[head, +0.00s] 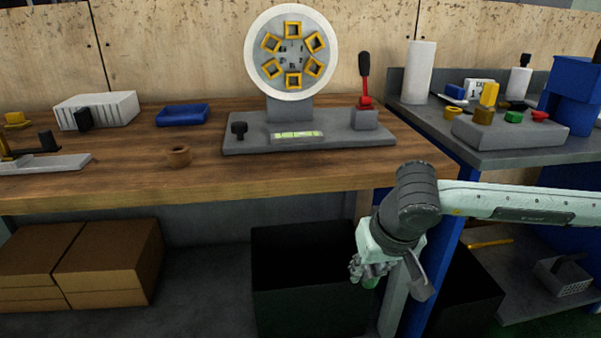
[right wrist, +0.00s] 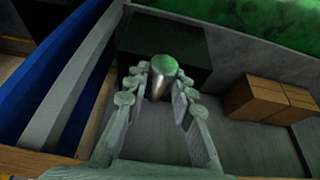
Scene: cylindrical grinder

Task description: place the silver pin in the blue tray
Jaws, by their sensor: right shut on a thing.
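The blue tray (head: 183,121) lies on the wooden bench, left of the grey machine in the head view. My right gripper (head: 367,274) hangs low in front of the bench's right end, below the level of the top. The pin is well away from the tray and mostly hidden by the fingers in the head view. My left gripper is not in view.
The wooden bench top (head: 110,177) has a front edge between my right gripper and the tray. A grey machine base (head: 245,145) with a round dial (head: 293,14) and a red lever (head: 365,85) stands right of the tray.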

